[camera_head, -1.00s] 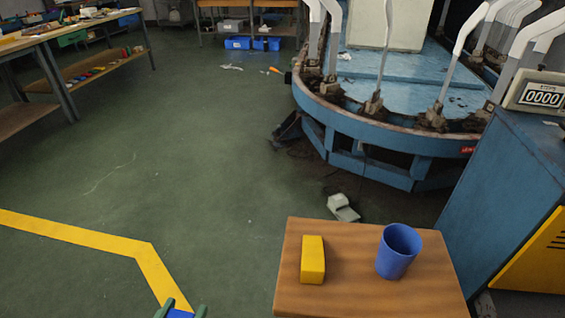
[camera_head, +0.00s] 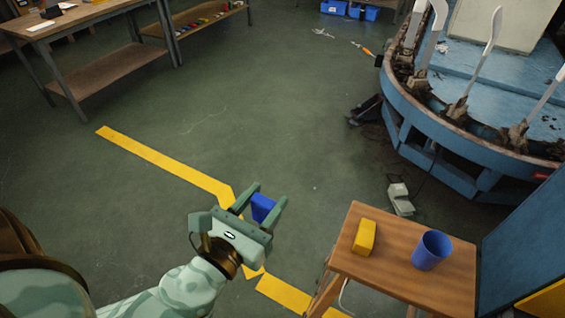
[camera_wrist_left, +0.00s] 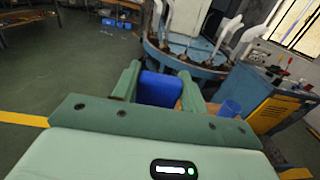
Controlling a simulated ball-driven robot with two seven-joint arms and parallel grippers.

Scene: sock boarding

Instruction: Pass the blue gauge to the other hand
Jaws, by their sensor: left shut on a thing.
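The blue gauge (camera_head: 263,206) is a small blue block between the fingers of my left gripper (camera_head: 262,203). The gripper is shut on it and holds it in the air above the floor, left of the small wooden table. The gauge also shows in the left wrist view (camera_wrist_left: 158,88), with a green finger on each side and its lower part hidden by the gripper body. My right gripper is in neither view.
The small wooden table (camera_head: 400,278) holds a yellow block (camera_head: 364,237) and a blue cup (camera_head: 432,250). A round blue machine (camera_head: 450,150) stands behind it. A workbench (camera_head: 90,20) is at the far left. The green floor between is mostly clear.

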